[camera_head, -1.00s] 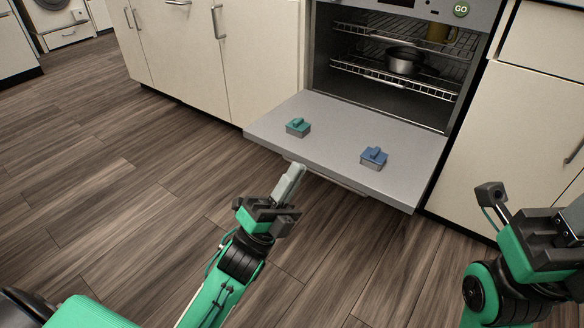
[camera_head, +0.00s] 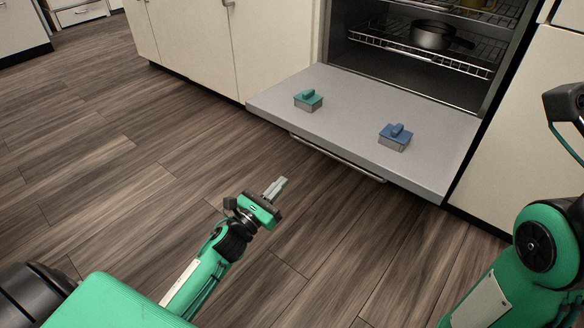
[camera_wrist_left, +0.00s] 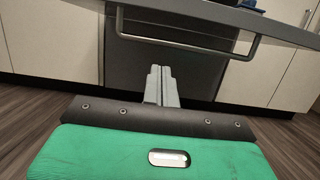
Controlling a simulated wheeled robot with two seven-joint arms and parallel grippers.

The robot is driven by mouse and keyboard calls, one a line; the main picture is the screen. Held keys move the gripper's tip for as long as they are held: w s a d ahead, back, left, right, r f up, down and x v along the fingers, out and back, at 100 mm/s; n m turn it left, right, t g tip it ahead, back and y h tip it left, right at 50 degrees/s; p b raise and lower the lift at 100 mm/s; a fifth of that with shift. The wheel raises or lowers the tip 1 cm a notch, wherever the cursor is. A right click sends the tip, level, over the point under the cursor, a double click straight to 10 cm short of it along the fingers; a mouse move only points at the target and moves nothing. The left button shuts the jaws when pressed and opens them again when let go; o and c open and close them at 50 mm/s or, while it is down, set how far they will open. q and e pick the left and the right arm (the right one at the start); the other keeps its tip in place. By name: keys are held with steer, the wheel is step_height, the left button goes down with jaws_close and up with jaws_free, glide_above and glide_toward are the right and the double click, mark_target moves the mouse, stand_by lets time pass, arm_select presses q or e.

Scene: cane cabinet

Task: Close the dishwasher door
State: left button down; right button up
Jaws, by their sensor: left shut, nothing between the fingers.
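The dishwasher door (camera_head: 350,120) is folded down open, lying about flat, with a bar handle (camera_head: 335,158) along its front edge. My left gripper (camera_head: 278,184) is shut and empty, low in front of the door and apart from it. In the left wrist view the shut fingers (camera_wrist_left: 160,84) point toward the underside of the door, and the handle (camera_wrist_left: 185,43) crosses above them. My right arm (camera_head: 545,240) is at the right edge; its fingertips are out of the picture.
A teal-lidded box (camera_head: 308,101) and a blue-lidded box (camera_head: 395,138) stand on the open door. Inside, a dark pan (camera_head: 432,36) sits on a wire rack (camera_head: 400,48). Cream cabinets (camera_head: 270,45) flank the opening. The wooden floor in front is clear.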

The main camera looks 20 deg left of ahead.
arm_select(q)
steer(key=w+d+r+p, duration=0.2)
steer(key=w+r+p, duration=0.1)
steer(key=w+r, duration=0.3)
steer(key=x, duration=0.2)
steer(key=shift+w, duration=0.4)
